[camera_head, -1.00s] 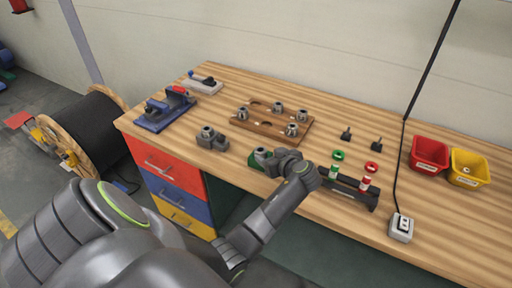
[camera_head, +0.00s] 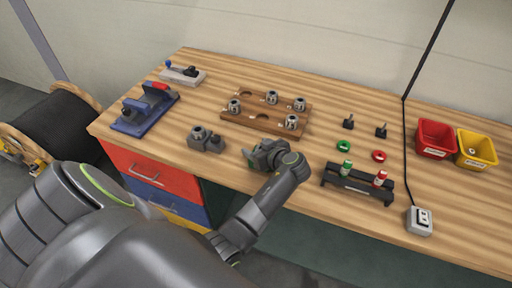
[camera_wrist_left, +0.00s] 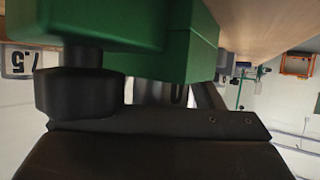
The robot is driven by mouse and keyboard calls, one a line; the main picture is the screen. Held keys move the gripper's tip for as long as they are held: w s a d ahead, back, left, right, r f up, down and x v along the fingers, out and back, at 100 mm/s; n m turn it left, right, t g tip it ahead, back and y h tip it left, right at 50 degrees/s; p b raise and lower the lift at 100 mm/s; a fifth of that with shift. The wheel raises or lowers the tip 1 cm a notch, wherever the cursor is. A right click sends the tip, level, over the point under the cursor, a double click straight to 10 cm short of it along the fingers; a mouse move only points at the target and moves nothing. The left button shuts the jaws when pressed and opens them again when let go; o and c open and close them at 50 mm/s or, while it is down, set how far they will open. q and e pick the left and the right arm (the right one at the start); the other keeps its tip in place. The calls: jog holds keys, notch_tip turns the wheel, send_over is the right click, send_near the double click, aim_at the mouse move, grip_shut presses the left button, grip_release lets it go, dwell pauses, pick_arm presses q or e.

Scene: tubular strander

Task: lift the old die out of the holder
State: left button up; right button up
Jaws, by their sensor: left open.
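My left gripper (camera_head: 254,157) is low over the front edge of the bench, jaws open. A green block (camera_wrist_left: 150,30) fills the top of the left wrist view, very close to the dark finger at the bottom. A black round knob-like part is beside it; whether the jaws touch either is unclear. In the head view the gripper mostly hides the green block. A grey block with a round metal piece (camera_head: 205,138) stands left of the gripper. I cannot tell which piece is the old die. My right gripper is not in view.
A wooden rack (camera_head: 236,118) with several grey metal pieces lies behind the gripper. A black stand (camera_head: 354,185) with green and red-topped items is to the right. A blue fixture (camera_head: 143,112) stands left. Red (camera_head: 435,139) and yellow (camera_head: 476,150) bins are far right.

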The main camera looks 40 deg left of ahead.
pick_arm(q)
jog(key=shift+s+d+f, duration=0.1)
jog(key=shift+s+d+r, duration=0.15)
jog(key=shift+d+r, duration=0.15)
jog(key=shift+d, duration=0.3)
jog(key=c, duration=0.4)
jog(key=shift+c, duration=1.4)
jog(key=shift+a+f, duration=0.1)
jog(key=shift+f, duration=0.05)
jog(key=c, duration=0.5)
grip_shut()
jog(key=shift+f, duration=0.1)
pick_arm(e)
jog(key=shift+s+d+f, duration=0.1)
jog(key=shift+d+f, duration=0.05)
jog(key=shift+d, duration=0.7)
